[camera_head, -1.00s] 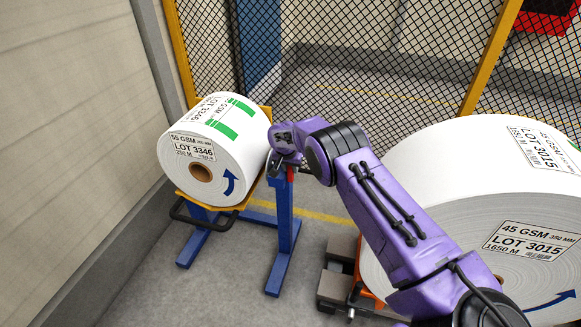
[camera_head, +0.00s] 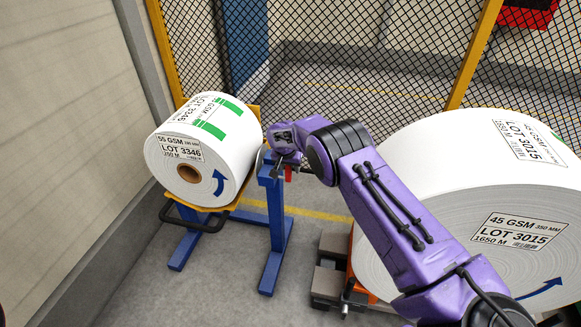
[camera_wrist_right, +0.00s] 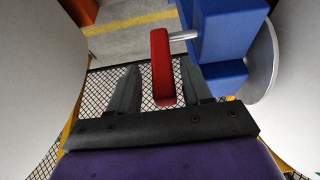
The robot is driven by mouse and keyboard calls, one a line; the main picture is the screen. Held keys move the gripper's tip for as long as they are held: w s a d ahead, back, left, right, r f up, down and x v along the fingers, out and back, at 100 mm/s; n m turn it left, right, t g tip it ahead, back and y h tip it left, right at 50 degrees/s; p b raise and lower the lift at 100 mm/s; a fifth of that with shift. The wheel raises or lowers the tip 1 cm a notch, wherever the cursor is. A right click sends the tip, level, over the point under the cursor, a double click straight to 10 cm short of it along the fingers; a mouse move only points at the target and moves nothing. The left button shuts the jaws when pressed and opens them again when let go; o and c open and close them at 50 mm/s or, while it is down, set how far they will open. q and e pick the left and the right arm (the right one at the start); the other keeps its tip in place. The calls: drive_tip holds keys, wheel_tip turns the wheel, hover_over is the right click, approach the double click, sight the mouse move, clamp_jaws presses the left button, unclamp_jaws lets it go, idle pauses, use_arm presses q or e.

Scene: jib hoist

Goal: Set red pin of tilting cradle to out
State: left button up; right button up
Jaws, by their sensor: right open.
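The tilting cradle has a blue stand (camera_head: 277,225) and a yellow bed (camera_head: 254,113) that bears a white roll marked LOT 3346 (camera_head: 203,150). Its red pin (camera_head: 288,174) is at the right side of the blue post. In the right wrist view the red handle of the pin (camera_wrist_right: 161,68) stands off the blue post, with a bare silver shaft (camera_wrist_right: 183,36) between them. My right gripper (camera_head: 284,162) is at the pin. Its fingers are open, one on each side of the red handle; I cannot tell whether either touches it. My left gripper is not in view.
A large white roll marked LOT 3015 (camera_head: 470,190) stands at the right, close to my right arm. A black handle bar (camera_head: 190,226) juts from the cradle's front. A mesh fence (camera_head: 350,80) stands behind, a wall (camera_head: 60,130) at left. Grey floor is clear in front.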

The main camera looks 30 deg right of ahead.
drive_tip(key=v, duration=1)
drive_tip(key=shift+d, duration=0.15)
drive_tip(key=shift+s+r, duration=0.1)
drive_tip(key=s+a+f+n+y, duration=0.1)
drive_tip(key=s+a+f, duration=0.2)
drive_tip(key=s+f, duration=0.8)
drive_tip(key=s+a+f+y, duration=0.1)
drive_tip(key=s+a+f, duration=0.2)
drive_tip(key=s+f, duration=0.9)
drive_tip(key=s+f+n+h, duration=0.1)
drive_tip(key=s+h, duration=0.1)
drive_tip(key=s, duration=1.9)
drive_tip(key=shift+s, duration=0.35)
